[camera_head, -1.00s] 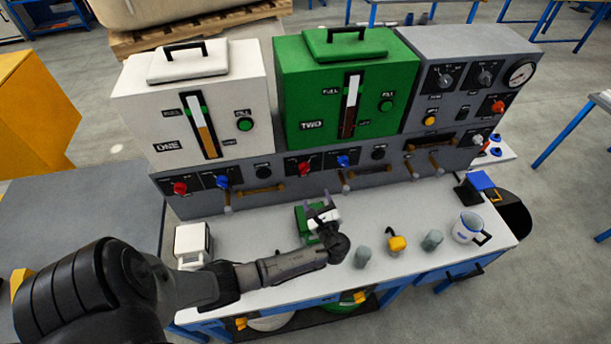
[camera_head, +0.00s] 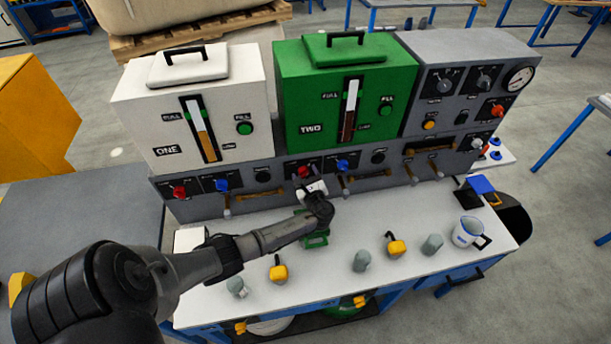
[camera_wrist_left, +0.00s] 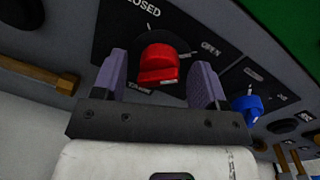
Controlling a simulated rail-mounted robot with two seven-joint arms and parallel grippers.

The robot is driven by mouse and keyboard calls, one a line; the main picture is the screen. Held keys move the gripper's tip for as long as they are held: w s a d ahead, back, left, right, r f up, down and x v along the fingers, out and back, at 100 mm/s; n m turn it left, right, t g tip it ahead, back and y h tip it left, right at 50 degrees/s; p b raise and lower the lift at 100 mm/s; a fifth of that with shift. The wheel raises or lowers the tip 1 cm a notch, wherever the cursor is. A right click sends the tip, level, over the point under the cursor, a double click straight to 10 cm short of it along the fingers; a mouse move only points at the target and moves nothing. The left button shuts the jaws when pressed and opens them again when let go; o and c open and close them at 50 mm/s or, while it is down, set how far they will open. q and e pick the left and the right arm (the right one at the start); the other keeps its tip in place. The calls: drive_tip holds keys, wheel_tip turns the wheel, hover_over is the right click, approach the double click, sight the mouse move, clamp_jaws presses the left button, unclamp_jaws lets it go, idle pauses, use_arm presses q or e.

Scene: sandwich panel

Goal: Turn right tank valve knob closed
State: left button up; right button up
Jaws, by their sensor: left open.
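The right tank is the green box (camera_head: 335,95) marked TWO. Its red valve knob (camera_head: 304,170) sits on the grey panel below the tank, partly hidden by my left gripper (camera_head: 308,184). In the left wrist view the red knob (camera_wrist_left: 157,64) shows between the two open fingers of my left gripper (camera_wrist_left: 161,64), with a finger on each side and no clear grip on it. The labels CLOSED and OPEN are on the black plate (camera_wrist_left: 125,50) around it. I cannot tell exactly where the knob points. My right gripper is out of view.
A blue knob (camera_head: 343,164) sits just right of the red one, and brown handles (camera_head: 367,174) stick out along the panel. A green container (camera_head: 316,240) stands below my left wrist. Yellow (camera_head: 396,246) and grey (camera_head: 361,261) pieces and a mug (camera_head: 467,231) stand on the white bench.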

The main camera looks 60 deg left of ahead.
use_arm(q)
drive_tip(key=shift+c, duration=0.2)
drive_tip(key=c, duration=0.8)
